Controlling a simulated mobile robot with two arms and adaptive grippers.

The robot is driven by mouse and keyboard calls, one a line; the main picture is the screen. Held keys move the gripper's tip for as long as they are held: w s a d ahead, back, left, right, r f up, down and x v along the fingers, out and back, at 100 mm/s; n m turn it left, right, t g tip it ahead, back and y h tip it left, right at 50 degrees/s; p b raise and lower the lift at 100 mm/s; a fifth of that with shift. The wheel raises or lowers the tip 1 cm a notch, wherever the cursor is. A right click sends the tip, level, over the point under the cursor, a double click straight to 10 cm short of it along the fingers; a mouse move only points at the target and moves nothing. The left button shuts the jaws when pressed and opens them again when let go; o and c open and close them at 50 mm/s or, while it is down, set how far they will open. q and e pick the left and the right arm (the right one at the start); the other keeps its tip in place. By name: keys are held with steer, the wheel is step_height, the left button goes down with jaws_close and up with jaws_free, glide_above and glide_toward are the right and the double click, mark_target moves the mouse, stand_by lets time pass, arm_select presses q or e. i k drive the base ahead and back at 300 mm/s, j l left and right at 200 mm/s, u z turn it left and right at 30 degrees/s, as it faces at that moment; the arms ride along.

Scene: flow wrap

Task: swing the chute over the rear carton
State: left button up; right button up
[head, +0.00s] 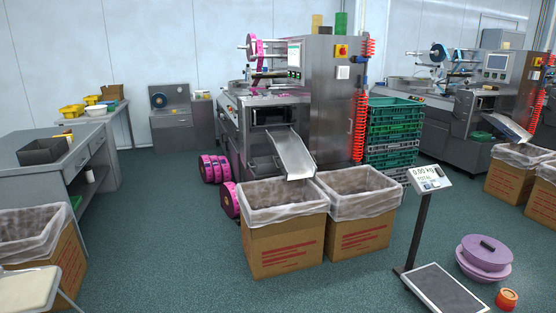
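The metal chute (293,153) slopes down from the front of the flow wrap machine (335,95). Its lower end hangs at the back rim of the left, nearer carton (285,247), close to the corner where the two cartons meet. The other carton (362,236) stands beside it to the right and slightly farther back. Both are brown with red print and clear liners, and I see no product in them. Neither of my grippers is in view.
A scale (440,291) with a display post (421,215) stands right of the cartons. Purple discs (485,257) lie beyond it. Green crates (394,130) are stacked behind the right carton. A grey desk (60,155) and another lined carton (50,250) are at left. The floor before the cartons is clear.

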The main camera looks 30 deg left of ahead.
mark_target(294, 160)
steer(key=i+j+z, duration=0.1)
steer(key=i+j, duration=0.45)
steer(key=i+j+z, duration=0.15)
steer(key=i+j, duration=0.4)
steer(key=j, duration=0.25)
